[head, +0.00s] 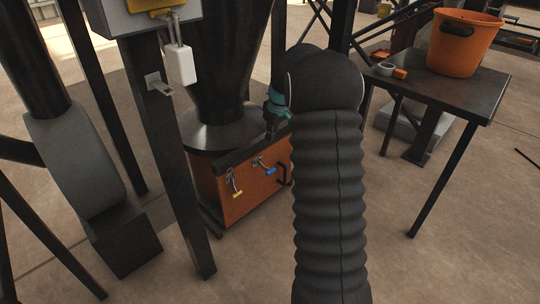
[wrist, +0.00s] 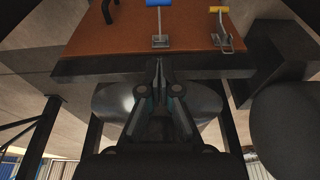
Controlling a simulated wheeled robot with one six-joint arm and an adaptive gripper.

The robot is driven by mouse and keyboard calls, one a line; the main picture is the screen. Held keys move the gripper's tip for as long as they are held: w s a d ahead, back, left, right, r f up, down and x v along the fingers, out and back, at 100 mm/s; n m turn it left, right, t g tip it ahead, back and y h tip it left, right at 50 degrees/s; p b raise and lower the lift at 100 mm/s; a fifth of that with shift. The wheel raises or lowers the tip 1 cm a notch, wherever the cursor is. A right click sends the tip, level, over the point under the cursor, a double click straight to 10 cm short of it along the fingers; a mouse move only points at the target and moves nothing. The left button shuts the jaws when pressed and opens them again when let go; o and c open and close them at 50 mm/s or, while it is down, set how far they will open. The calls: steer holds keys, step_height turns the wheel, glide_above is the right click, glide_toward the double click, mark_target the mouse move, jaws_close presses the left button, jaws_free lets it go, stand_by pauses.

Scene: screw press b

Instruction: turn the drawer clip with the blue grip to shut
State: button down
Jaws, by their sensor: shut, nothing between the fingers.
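The orange drawer (head: 225,210) sits low under the dark press, its front facing me. The clip with the blue grip (head: 271,171) is on the drawer front, right of the clip with the yellow grip (head: 237,194). In the wrist view, which looks upside down, the blue grip (wrist: 158,3) is cut by the top edge and its metal lever runs down toward my gripper (wrist: 161,66). My gripper is shut and empty, its fingertips near the drawer's edge, just short of the clip's metal foot in the picture. In the head view my arm hides most of the gripper.
A dark handle (head: 284,174) is on the drawer right of the blue grip. A dark post (head: 170,160) stands left of the drawer. A dark table (head: 455,88) with an orange bucket (head: 465,45) stands at right. The floor before the drawer is clear.

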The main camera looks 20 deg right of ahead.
steer(key=b+x, duration=0.1)
steer(key=x, duration=0.9)
steer(key=shift+s+d+f+b, duration=0.1)
steer(key=shift+s+f+b, duration=0.15)
steer(key=shift+f, duration=0.25)
steer(key=shift+s+d+f+b, duration=0.1)
steer(key=shift+s+d+f, duration=0.05)
steer(key=shift+s+f, duration=0.25)
steer(key=shift+s+d+f, duration=0.15)
steer(key=shift+s+f, duration=0.2)
steer(key=shift+f, duration=0.4)
